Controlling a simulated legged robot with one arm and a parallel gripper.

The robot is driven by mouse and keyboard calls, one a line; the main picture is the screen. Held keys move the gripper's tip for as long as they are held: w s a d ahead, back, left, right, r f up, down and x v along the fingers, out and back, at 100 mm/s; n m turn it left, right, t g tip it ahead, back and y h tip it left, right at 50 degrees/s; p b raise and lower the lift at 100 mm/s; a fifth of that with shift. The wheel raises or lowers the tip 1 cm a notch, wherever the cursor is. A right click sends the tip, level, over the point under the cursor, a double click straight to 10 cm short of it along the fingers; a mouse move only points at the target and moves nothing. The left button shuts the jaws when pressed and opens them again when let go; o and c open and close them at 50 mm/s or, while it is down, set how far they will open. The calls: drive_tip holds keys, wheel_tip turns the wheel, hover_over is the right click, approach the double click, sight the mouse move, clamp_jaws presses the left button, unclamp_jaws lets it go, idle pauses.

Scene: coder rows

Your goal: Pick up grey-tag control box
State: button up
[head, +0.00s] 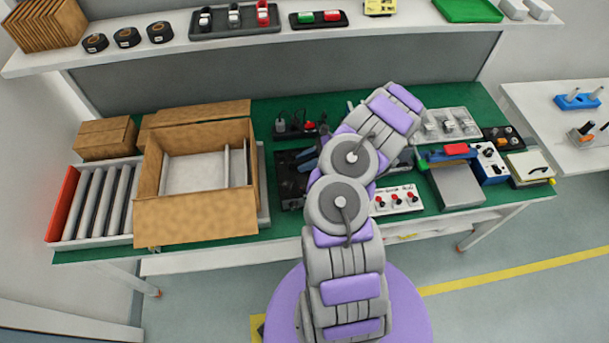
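I cannot make out a grey tag on any box. Control-type boxes stand on the right of the green bench (265,120): a white one with red knobs (397,200), a blue-and-white one with dials (489,161), and a small black one with knobs (503,139). My arm rises from the bottom centre and its joints cover the middle of the bench. Dark finger-like shapes (308,160) left of the joints may be my gripper, over a black tray (290,190); its opening is unclear, and I see nothing held.
An open cardboard box (195,220) and a roller rack (98,205) fill the bench's left. A grey block (457,187) and a white tray of parts (449,125) stand at right. A shelf (240,38) with tape rolls and trays overhangs the back. A white side table (570,135) is at far right.

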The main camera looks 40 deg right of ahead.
clamp_jaws()
idle(1.1)
